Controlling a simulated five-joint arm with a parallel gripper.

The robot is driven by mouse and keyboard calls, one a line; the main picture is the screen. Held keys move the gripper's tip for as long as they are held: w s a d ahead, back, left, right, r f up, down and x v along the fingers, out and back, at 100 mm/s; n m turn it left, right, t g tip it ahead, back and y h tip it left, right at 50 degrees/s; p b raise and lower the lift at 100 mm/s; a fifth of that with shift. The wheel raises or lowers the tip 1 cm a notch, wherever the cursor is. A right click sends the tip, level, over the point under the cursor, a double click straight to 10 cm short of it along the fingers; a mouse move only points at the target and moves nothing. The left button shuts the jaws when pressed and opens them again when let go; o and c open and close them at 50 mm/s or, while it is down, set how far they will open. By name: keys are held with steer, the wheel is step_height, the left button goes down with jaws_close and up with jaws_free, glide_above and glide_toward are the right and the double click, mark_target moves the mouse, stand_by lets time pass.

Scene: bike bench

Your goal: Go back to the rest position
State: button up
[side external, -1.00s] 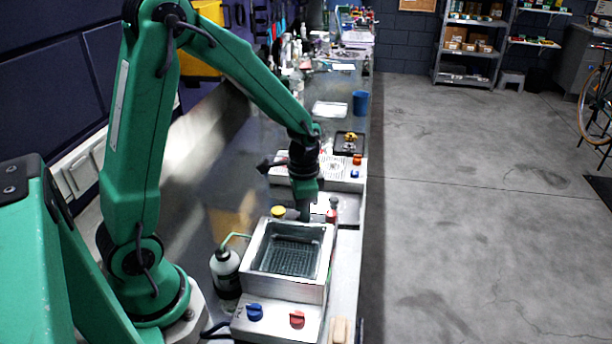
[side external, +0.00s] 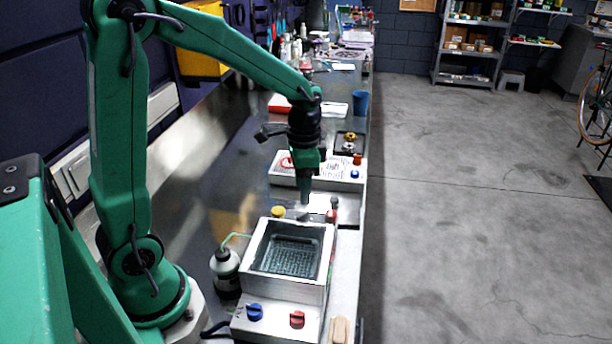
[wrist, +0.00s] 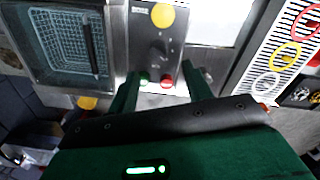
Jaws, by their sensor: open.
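My gripper (side external: 306,196) hangs fingers-down from the green arm, above the bench just behind the open metal tank. It is empty. In the wrist view its two green fingers stand apart (wrist: 162,92), with a green button (wrist: 144,78) and a red button (wrist: 166,80) showing between them on a panel below. No object is between the fingertips.
The metal tank (side external: 328,262) with a mesh basket stands in front, with a blue knob (side external: 255,312) and red knob (side external: 297,319). A bottle (side external: 226,272) is at its left. A tray with coloured rings (wrist: 283,62) lies behind the gripper.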

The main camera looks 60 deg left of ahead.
steer(key=shift+r, duration=0.1)
steer(key=s+d+r+n+t, duration=0.4)
steer(key=s+r+t, duration=0.2)
steer(key=s+r, duration=0.5)
steer(key=shift+s+n, duration=0.4)
steer(key=shift+s, duration=0.8)
steer(key=shift+d+r, duration=0.1)
